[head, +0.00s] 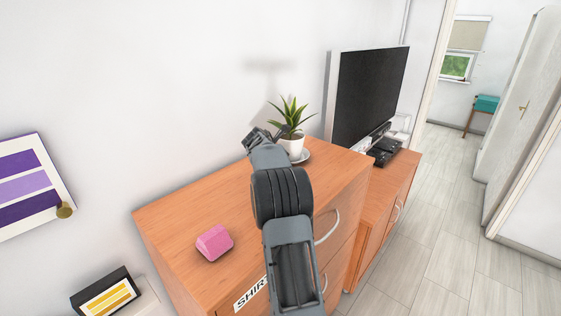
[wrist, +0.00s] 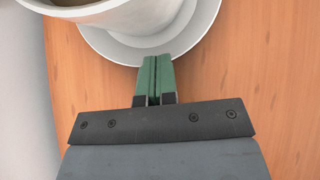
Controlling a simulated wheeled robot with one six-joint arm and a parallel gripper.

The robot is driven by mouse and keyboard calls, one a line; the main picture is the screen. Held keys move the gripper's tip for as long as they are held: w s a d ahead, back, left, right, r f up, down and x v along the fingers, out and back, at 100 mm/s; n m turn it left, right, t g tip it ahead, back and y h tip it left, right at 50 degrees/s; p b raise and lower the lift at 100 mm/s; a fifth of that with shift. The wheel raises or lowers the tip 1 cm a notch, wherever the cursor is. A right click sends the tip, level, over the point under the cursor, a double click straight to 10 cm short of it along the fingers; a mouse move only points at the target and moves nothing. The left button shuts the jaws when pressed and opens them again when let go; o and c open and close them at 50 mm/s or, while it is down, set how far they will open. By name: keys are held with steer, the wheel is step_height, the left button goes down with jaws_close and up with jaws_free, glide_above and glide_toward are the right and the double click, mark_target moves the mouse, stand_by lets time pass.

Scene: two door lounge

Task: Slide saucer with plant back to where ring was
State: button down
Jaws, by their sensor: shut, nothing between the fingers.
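The plant (head: 292,115), green and spiky in a white pot (head: 292,146), stands upright on a white saucer (head: 304,157) near the far end of the wooden dresser top. My arm covers part of the pot and saucer in the head view. In the wrist view the pot (wrist: 130,18) and the saucer rim (wrist: 200,30) fill the upper part. My gripper (wrist: 155,60) is shut and empty, its green fingertips at the near edge of the saucer. I cannot tell if they touch it. No ring is in view.
A pink block (head: 214,243) lies on the dresser top (head: 170,222), nearer to me. The white wall runs along the back of the dresser. A television (head: 370,92) stands on a lower cabinet (head: 390,190) beyond. The dresser top between block and plant looks clear where visible.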

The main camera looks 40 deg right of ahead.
steer(key=shift+a, duration=0.4)
steer(key=a, duration=0.1)
steer(key=s+a+b, duration=0.1)
steer(key=a, duration=0.1)
steer(key=b+v, duration=0.2)
steer(key=v, duration=0.8)
